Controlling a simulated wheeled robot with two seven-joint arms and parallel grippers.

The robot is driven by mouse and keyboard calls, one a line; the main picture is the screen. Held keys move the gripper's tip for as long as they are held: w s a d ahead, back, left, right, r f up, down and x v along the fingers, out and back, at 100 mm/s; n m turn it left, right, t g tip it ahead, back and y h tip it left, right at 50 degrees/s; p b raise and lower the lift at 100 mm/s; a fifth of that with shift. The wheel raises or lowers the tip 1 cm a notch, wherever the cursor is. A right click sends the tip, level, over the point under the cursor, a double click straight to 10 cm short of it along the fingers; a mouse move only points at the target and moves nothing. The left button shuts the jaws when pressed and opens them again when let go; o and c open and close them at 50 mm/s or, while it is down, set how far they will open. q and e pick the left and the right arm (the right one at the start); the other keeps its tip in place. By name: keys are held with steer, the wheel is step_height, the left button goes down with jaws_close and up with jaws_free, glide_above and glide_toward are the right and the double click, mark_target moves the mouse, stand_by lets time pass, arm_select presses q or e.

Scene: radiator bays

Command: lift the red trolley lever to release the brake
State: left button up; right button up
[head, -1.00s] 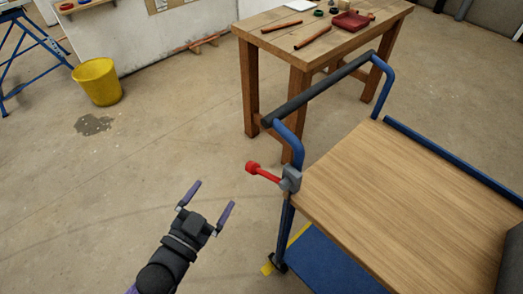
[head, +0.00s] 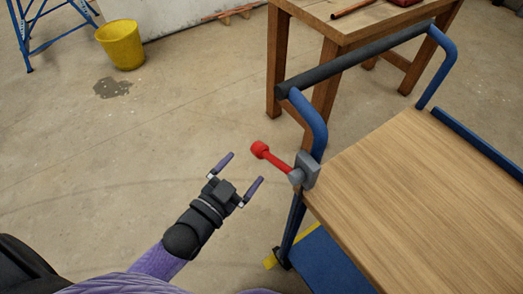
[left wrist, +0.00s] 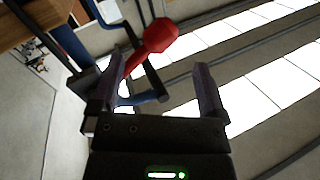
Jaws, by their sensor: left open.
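The red lever (head: 274,157) sticks out to the left from a grey bracket (head: 305,170) at the near left corner of the trolley (head: 420,180). The lever's round knob points up and left. My left gripper (head: 239,174) is open and empty, with its fingers to the left of and a little below the knob in the head view. In the left wrist view the lever (left wrist: 158,36) shows beyond the fingers (left wrist: 160,85), its knob at the upper middle. The gripper and lever appear apart. My right gripper is not seen.
The trolley has a blue frame with a dark push bar (head: 350,58) above the lever. A wooden workbench (head: 340,22) stands behind it. A yellow bucket (head: 121,45) stands at the upper left near a wet patch (head: 111,88). The floor left of the trolley is clear.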

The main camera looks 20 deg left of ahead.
mark_target(261, 149)
arm_select(q)
steer(key=b+x, duration=0.1)
steer(key=x, duration=0.5)
steer(key=shift+w+f+b, duration=0.1)
steer(key=shift+w+b, duration=0.15)
steer(key=shift+b, duration=0.05)
steer(key=shift+w+d, duration=0.2)
steer(key=shift+w, duration=0.2)
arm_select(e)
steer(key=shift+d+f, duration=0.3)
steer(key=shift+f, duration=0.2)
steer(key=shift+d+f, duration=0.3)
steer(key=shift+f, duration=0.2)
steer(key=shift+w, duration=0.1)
